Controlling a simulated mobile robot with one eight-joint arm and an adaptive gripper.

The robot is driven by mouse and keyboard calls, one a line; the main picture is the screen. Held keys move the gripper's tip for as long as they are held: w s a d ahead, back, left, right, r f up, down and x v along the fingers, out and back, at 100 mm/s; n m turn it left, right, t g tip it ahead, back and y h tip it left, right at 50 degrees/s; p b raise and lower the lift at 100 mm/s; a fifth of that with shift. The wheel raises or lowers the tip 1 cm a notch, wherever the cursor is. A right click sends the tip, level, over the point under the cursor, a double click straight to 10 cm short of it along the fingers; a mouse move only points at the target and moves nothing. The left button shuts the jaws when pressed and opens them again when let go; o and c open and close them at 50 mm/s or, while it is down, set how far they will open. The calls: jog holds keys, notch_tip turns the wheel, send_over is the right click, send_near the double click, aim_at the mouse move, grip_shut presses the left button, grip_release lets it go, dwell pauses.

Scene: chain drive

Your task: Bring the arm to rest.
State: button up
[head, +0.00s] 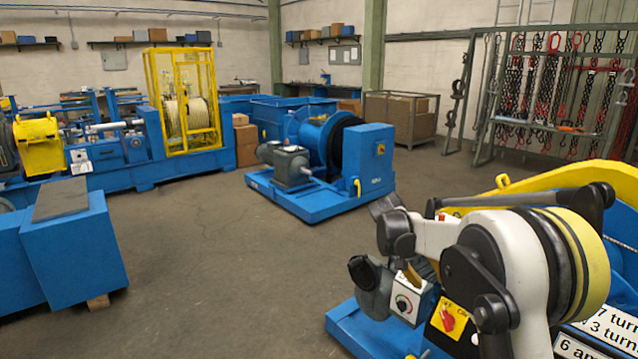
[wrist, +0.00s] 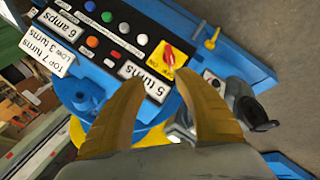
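My gripper (wrist: 158,78) is open in the wrist view, with its two tan fingers apart and nothing between them. It is over a blue machine with a black control panel (wrist: 105,47); I cannot tell the exact gap. A red rotary switch on a yellow plate (wrist: 168,56) lies just beyond the fingertips. It also shows in the head view (head: 449,317), beneath my bent arm.
The panel has several coloured buttons and signs, including "5 turns" (wrist: 145,82) and "6 amps" (wrist: 62,24). A small box with a dial (head: 404,304) stands beside the switch. A blue winch (head: 330,165) stands behind. A chain rack (head: 560,90) is at back right. The middle floor (head: 230,270) is clear.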

jog(key=s+a+r+n+t+y, duration=0.1)
jog(key=s+a+r+y, duration=0.15)
jog(key=s+r, duration=0.4)
jog(key=s+a+r+n+t+y, duration=0.1)
jog(key=s+a+r+t, duration=0.2)
jog(key=s, duration=0.6)
jog(key=s+a+f+t+y, duration=0.1)
jog(key=s+a, duration=0.2)
jog(key=s, duration=0.6)
jog(key=s+a+f+t+y, duration=0.1)
jog(key=s+a+f+y, duration=0.1)
jog(key=s, duration=0.8)
jog(key=shift+s+a+n, duration=0.15)
jog(key=shift+a+n, duration=0.25)
